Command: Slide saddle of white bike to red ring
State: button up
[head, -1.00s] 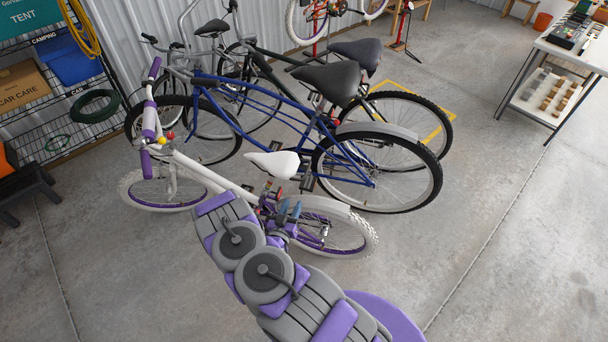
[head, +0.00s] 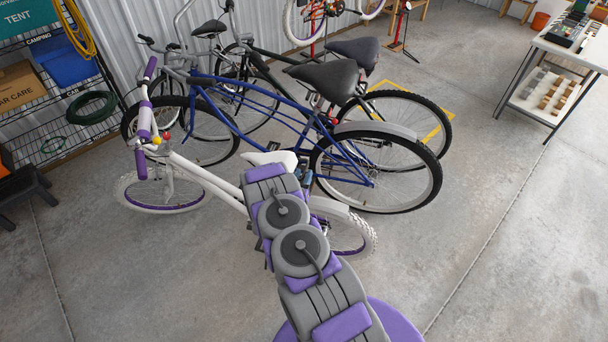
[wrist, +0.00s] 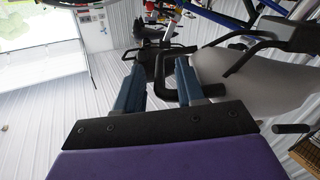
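The white bike (head: 208,178) stands nearest me, left of centre in the head view. Its white saddle (head: 268,157) shows just beyond my arm, which hides the saddle's rear, the seat post and part of the frame. I cannot make out the red ring in the current views. My gripper (wrist: 158,62) shows in the wrist view with its two blue-grey fingers apart. A black bent bar lies at the right finger; I cannot tell whether they touch. A smooth pale shape (wrist: 245,78) fills the right side there, possibly the saddle seen close.
A blue bike (head: 255,92) and other dark bikes stand close behind the white bike. A wire shelf (head: 70,110) is at the left. A white workbench (head: 570,50) is at the upper right. The concrete floor at the right is clear.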

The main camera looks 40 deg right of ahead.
jog(key=shift+x, duration=0.85)
grip_shut()
